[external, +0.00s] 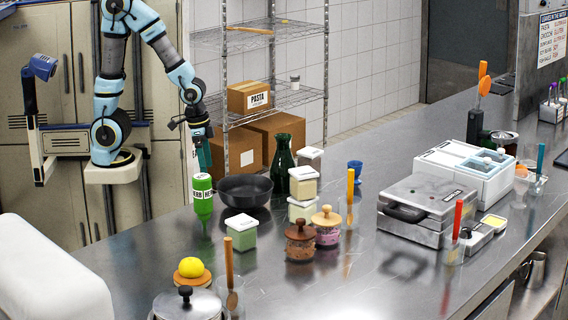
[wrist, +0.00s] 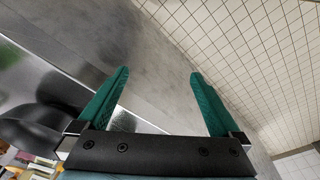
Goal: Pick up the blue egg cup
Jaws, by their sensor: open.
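The blue egg cup (external: 355,172) stands on the steel counter (external: 330,268), in the middle of the external view, behind the clear holder with the yellow-orange handle. My gripper (external: 203,160) is above the counter's far left edge, near the black pan, well to the left of the egg cup. In the wrist view my gripper (wrist: 158,76) has its two green fingers wide apart with nothing between them. The egg cup cannot be made out in the wrist view.
Between my gripper and the egg cup stand a black pan (external: 245,190), a green bottle (external: 283,165) and stacked jars (external: 303,183). A green squeeze bottle (external: 202,197) is just below my gripper. A grill press (external: 428,205) stands right of the egg cup.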

